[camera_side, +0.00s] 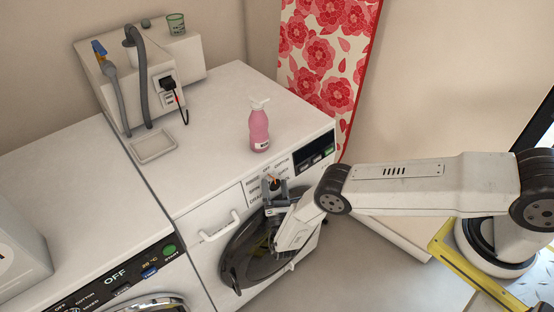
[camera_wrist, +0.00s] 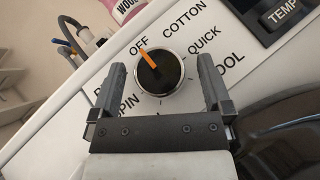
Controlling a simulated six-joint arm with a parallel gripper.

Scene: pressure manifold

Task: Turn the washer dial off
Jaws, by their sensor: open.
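The washer dial (camera_wrist: 166,78) is a round black knob with a silver rim and an orange pointer. In the wrist view the pointer tilts up and left, its tip close to the OFF label (camera_wrist: 138,45). COTTON, QUICK, WOOL and SPIN labels surround it, some partly hidden. My gripper (camera_wrist: 162,66) is open, with one finger to each side of the dial and a visible gap on both sides. In the side view my gripper (camera_side: 274,185) is at the right washer's front panel, largely hiding the dial; a small orange spot shows between the fingers.
A pink bottle (camera_side: 259,130) stands on the right washer's top (camera_side: 215,120), near the panel. The dark round door (camera_side: 245,262) is below my gripper. A white handle (camera_side: 220,227) is left of it. A second washer (camera_side: 75,190) stands at left; a floral curtain (camera_side: 325,55) hangs behind.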

